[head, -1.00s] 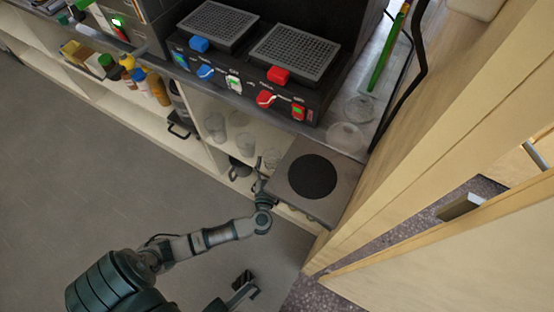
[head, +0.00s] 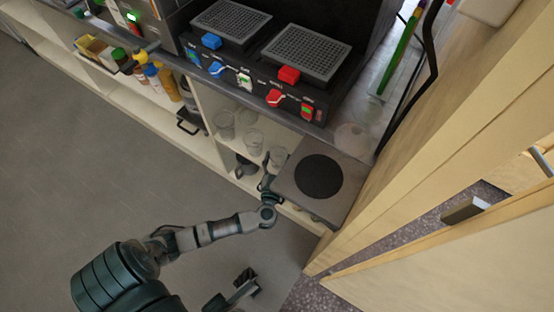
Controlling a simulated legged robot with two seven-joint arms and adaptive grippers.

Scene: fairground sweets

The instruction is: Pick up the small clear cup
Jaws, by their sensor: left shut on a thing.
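Several clear cups stand on the shelf under the counter. A small clear cup (head: 277,156) is at the shelf's right end, partly hidden by the edge of the dark plate. My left gripper (head: 268,181) reaches up to this cup from the front and is shut on it. The fingertips are small and partly lost against the cup. Other clear cups (head: 251,141) stand just left of it. My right gripper (head: 246,281) is low over the floor, away from the shelf; its jaw opening is unclear.
A plate with a black disc (head: 318,178) juts out just right of my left gripper. A black machine (head: 270,75) with two grilles stands above. Bottles (head: 160,82) are on the shelf at left. A wooden wall (head: 430,145) closes the right side. The floor (head: 90,180) is clear.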

